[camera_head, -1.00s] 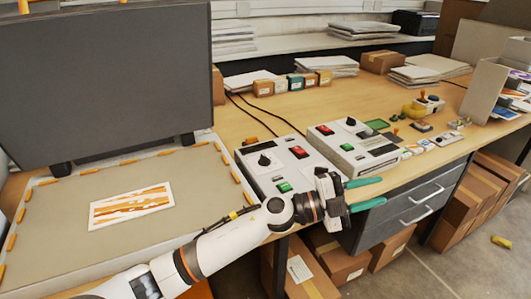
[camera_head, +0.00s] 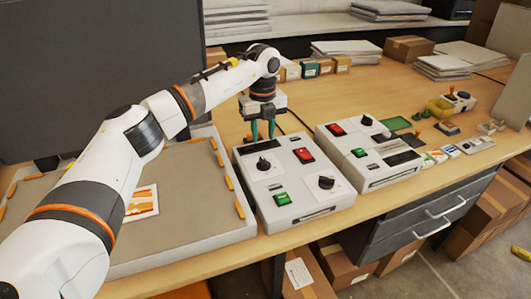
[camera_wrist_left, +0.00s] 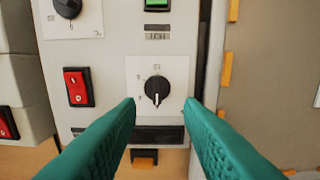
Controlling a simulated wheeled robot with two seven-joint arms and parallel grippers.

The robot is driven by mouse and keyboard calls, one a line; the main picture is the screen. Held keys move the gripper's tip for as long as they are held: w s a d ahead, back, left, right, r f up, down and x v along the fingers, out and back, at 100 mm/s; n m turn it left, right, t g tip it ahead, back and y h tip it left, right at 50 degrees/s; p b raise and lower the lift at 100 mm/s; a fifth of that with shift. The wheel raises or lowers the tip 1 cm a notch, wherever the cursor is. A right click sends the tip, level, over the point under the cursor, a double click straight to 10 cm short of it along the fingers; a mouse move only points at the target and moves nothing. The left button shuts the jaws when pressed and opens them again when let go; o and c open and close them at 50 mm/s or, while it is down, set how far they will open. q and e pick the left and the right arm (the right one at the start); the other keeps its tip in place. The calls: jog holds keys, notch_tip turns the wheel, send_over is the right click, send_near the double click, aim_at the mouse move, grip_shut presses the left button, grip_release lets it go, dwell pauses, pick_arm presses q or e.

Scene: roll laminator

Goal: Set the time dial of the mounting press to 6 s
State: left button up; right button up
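The mounting press (camera_head: 226,222) stands at the left with its dark lid (camera_head: 90,65) raised. A white control box (camera_head: 300,215) beside it carries a far-left black dial (camera_head: 264,163), a near-right black dial (camera_head: 326,182), a red switch (camera_head: 303,155) and a green switch (camera_head: 282,198). Which dial sets time cannot be read. My left gripper (camera_head: 262,134) is open and empty, pointing down behind the far-left dial. In the left wrist view this dial (camera_wrist_left: 156,89) appears between and beyond the green fingertips, apart from them; its white pointer points down in that picture. My right gripper is not in view.
A second, similar control box (camera_head: 368,155) stands to the right. Small coloured boxes (camera_head: 311,69) stand behind my left gripper. A pictured sheet (camera_head: 141,203) lies on the press bed, partly hidden by my arm. Cables run behind the control boxes.

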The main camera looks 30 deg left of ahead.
pick_arm(q)
send_over(264, 161)
notch_tip(264, 161, down, 4)
jog(key=shift+s+a+f+p, duration=0.1)
jog(key=shift+p, duration=0.25)
jog(key=f, duration=0.4)
jog(key=shift+w+p, duration=0.25)
jog(key=shift+p, duration=0.15)
jog(key=shift+f, duration=0.55)
jog(key=shift+c, duration=0.9)
grip_shut()
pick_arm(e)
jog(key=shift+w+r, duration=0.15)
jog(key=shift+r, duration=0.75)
